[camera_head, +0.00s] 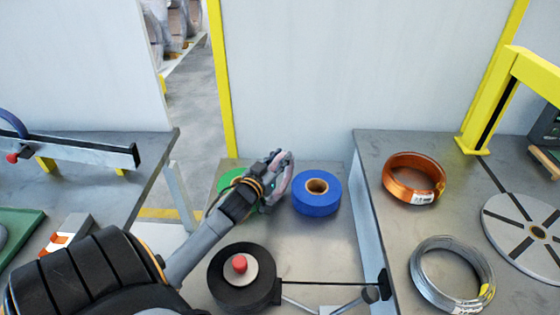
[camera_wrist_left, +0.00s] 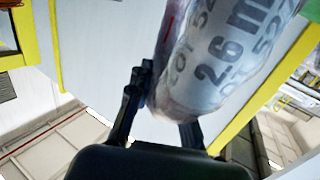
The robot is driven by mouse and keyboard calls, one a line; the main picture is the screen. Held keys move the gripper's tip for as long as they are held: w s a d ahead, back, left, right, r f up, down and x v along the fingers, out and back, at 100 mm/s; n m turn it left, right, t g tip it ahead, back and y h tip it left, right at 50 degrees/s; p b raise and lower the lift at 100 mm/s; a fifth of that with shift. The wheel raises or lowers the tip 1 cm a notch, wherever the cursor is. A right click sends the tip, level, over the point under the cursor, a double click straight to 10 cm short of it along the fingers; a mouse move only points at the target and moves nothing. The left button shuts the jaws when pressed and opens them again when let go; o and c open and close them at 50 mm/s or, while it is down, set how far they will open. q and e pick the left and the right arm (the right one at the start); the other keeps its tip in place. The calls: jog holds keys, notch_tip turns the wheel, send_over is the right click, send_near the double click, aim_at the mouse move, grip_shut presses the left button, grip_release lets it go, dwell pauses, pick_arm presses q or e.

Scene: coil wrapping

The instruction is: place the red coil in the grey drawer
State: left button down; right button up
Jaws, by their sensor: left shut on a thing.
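My left gripper (camera_head: 268,187) is shut on a wrapped coil (camera_head: 281,174), held up over the middle table and seen nearly edge-on. The coil looks pale grey-pink in the head view. I cannot make out a grey drawer in either view. My right gripper is not in view.
A blue tape roll (camera_head: 317,193), a green roll (camera_head: 230,179) partly behind my gripper and a black roll (camera_head: 243,279) lie on the middle table. The right table holds an orange-copper coil (camera_head: 413,179), a silver coil (camera_head: 452,273) and a yellow frame (camera_head: 506,76).

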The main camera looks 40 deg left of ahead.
pick_arm(q)
jog(key=shift+f, duration=0.45)
jog(key=c, duration=1.2)
grip_release()
jog(key=shift+f, duration=0.2)
